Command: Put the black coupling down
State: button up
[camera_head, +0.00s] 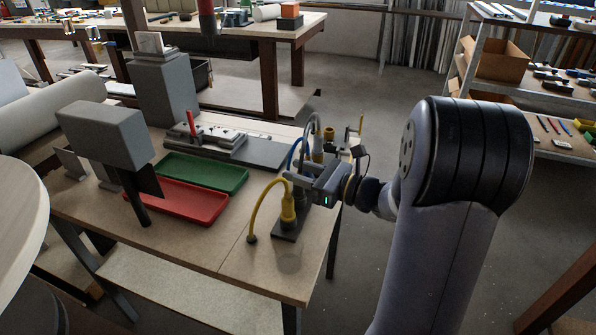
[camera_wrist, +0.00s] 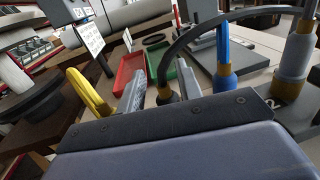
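My gripper (camera_head: 300,180) reaches in from the right over the bench's right end. In the wrist view its two grey fingers (camera_wrist: 160,88) stand on either side of a dark coupling with a yellow-brown collar (camera_wrist: 164,97), and it appears gripped. A black hose (camera_wrist: 205,28) rises from this coupling and arcs right to a large grey fitting (camera_wrist: 294,65). In the head view the coupling is largely hidden by my gripper and the neighbouring fittings. Whether its lower end touches anything cannot be seen.
A yellow hose (camera_head: 260,200) arcs close to my gripper from a yellow fitting on a dark plate. A blue plug (camera_wrist: 223,60) stands just right of the fingers. A red tray (camera_head: 185,201) and green tray (camera_head: 205,171) lie left. The bench's front right corner (camera_head: 285,275) is clear.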

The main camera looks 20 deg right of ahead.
jog(key=v, duration=1.1)
jog(key=shift+s+d, duration=0.15)
jog(key=shift+d, duration=0.05)
jog(key=x, duration=1.1)
jog(key=shift+a, duration=0.25)
jog(key=shift+w+a+f, duration=0.2)
jog(key=shift+w, duration=0.15)
jog(key=shift+d+r, duration=0.1)
jog(key=shift+r, duration=0.05)
